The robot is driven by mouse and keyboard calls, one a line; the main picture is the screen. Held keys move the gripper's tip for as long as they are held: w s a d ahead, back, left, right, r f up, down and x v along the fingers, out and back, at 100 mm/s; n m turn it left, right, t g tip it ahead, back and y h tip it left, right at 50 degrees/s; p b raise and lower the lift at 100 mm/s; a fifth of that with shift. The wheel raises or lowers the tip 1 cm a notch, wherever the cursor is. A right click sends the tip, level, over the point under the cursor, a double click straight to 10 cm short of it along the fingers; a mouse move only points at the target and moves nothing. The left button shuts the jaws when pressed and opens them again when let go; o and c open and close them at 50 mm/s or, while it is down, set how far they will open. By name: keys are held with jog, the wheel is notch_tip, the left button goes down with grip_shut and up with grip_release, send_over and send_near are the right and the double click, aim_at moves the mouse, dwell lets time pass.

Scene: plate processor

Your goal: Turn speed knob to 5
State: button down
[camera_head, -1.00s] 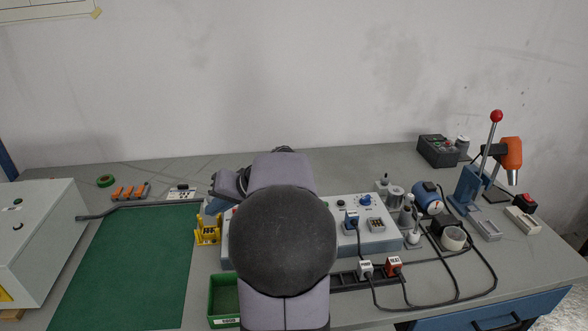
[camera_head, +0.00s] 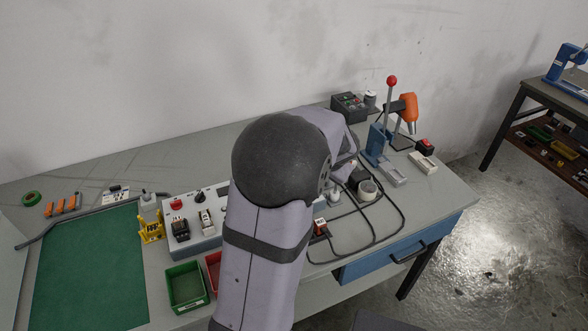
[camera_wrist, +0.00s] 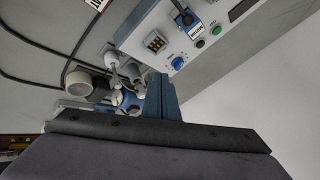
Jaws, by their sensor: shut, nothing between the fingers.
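The grey-white control box (camera_head: 207,239) stands on the bench, its right part hidden by my arm in the head view. In the wrist view the control box (camera_wrist: 150,32) shows a round blue knob (camera_wrist: 178,63) with marks around it. Its label and setting are too small to read. A black knob (camera_head: 199,197) shows on the box's left part in the head view. My gripper (camera_wrist: 161,78) is shut and empty in the wrist view. Its fingers appear just below and left of the blue knob; I cannot tell whether they touch it. My arm hides the fingers in the head view.
A lever press (camera_head: 380,140) stands right of my arm.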

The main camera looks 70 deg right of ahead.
jog(key=p+x, duration=0.1)
jog(key=x, duration=0.9)
jog(key=shift+w, duration=0.2)
jog(key=w+p, duration=0.2)
jog(key=w, duration=0.1)
jog(key=shift+d+r, duration=0.2)
jog(key=shift+d, duration=0.2)
jog(key=shift+w+f, duration=0.1)
jog(key=shift+w, duration=0.15)
jog(key=shift+d, duration=0.1)
